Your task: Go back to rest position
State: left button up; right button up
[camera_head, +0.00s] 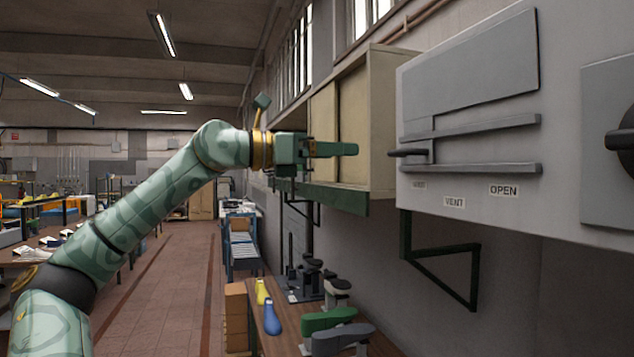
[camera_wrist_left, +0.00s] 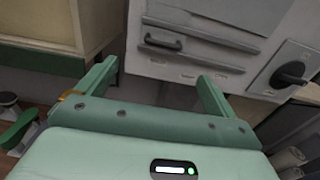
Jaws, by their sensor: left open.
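My left arm comes in from the left in the head view, stretched forward and raised. Its green left gripper (camera_head: 352,149) is level in front of the beige cabinet and left of the grey wall box (camera_head: 480,150). In the left wrist view the two fingers of the left gripper (camera_wrist_left: 157,74) stand wide apart with nothing between them. The box's dark handle (camera_head: 408,153) is just right of the fingertips in the head view; the handle also shows beyond the fingers in the wrist view (camera_wrist_left: 163,43). I cannot see contact. My right gripper is not in view.
The box has a slotted front, with labels reading VENT and OPEN. A dark knob (camera_head: 622,141) is at the right. A beige cabinet (camera_head: 380,125) stands on a green shelf (camera_head: 335,198). The aisle floor is clear.

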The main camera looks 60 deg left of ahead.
pick_arm(q)
jog(key=v, duration=0.2)
jog(key=shift+s+a+b, duration=0.1)
jog(key=shift+s+b, duration=0.15)
jog(key=shift+b, duration=0.05)
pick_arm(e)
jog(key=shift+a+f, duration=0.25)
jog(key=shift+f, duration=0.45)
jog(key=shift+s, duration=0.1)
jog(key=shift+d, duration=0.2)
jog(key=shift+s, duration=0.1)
